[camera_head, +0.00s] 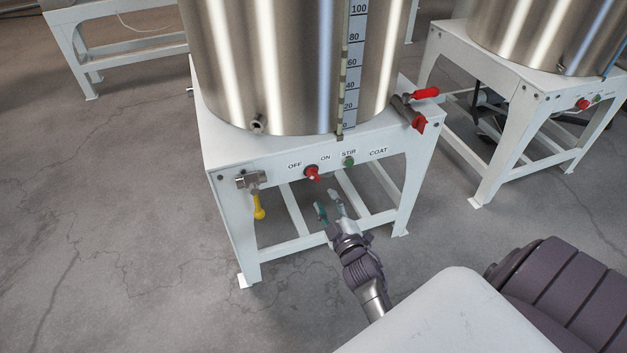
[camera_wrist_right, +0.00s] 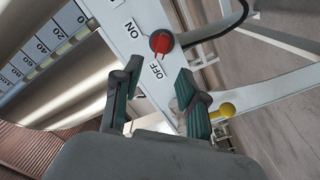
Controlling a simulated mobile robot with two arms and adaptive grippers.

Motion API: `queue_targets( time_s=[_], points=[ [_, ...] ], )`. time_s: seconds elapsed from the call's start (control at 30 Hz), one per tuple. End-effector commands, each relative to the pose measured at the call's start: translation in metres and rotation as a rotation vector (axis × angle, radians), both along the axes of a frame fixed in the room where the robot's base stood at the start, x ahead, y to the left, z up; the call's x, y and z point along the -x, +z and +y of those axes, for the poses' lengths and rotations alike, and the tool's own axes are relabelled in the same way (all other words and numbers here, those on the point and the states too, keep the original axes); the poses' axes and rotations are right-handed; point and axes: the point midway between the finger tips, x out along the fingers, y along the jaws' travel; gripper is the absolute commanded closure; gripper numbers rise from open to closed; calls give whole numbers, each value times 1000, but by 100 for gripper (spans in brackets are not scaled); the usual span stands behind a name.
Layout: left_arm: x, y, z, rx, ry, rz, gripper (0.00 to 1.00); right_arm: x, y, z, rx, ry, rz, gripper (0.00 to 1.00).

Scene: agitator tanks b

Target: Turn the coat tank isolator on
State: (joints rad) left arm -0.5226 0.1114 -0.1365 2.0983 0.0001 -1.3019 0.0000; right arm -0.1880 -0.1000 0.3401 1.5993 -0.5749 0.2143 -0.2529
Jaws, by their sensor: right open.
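The coat tank (camera_head: 290,60) is a steel vessel on a white frame, with a COAT label (camera_head: 378,151) on its front rail. Its isolator is a red rotary knob (camera_head: 312,173) between the OFF and ON labels. In the right wrist view the red knob (camera_wrist_right: 161,43) sits on a dark round base, its handle slanting toward the OFF label (camera_wrist_right: 155,67). My right gripper (camera_head: 327,199) is open and empty, just below and in front of the knob, apart from it. In the wrist view its fingers (camera_wrist_right: 159,72) spread on either side below the knob. My left gripper is not in view.
A green STIR button (camera_head: 349,161) is right of the knob. A valve with a yellow handle (camera_head: 259,207) hangs at the rail's left end, and red-handled valves (camera_head: 417,122) are at the right corner. Another tank stand (camera_head: 520,100) is at right. Floor at left is clear.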

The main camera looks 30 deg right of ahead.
Motion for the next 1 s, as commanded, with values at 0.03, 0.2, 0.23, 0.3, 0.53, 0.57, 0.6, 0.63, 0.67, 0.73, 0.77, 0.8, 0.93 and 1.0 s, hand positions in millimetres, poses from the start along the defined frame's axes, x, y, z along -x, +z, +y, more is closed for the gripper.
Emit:
queue_targets(
  time_s=[0.03,0.2,0.23,0.3,0.53,0.57,0.6,0.63,0.67,0.73,0.77,0.8,0.93,1.0],
  points=[
    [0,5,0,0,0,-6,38,-13,0,-3,1,1,-4,58],
    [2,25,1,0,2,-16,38,-49,-1,-11,1,2,-2,58],
    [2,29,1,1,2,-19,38,-55,-1,-13,1,1,-3,58],
    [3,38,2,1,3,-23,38,-68,-1,-16,0,1,-1,58],
    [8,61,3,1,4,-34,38,-96,-2,-22,-2,1,1,58],
    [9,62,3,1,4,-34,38,-98,-1,-23,-2,1,1,58],
    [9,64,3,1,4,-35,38,-100,-1,-24,-2,1,1,58],
    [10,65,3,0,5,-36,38,-101,-1,-24,-2,1,1,58],
    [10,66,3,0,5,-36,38,-102,-1,-24,-2,1,2,58],
    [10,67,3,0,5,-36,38,-103,-1,-24,-2,1,2,58],
    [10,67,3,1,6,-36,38,-103,-1,-24,-2,1,2,58],
    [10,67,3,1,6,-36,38,-103,-1,-24,-2,1,2,58],
    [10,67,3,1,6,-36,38,-103,-1,-24,-2,1,2,58],
    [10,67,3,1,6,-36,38,-102,-1,-24,-2,1,2,70]
  ],
)
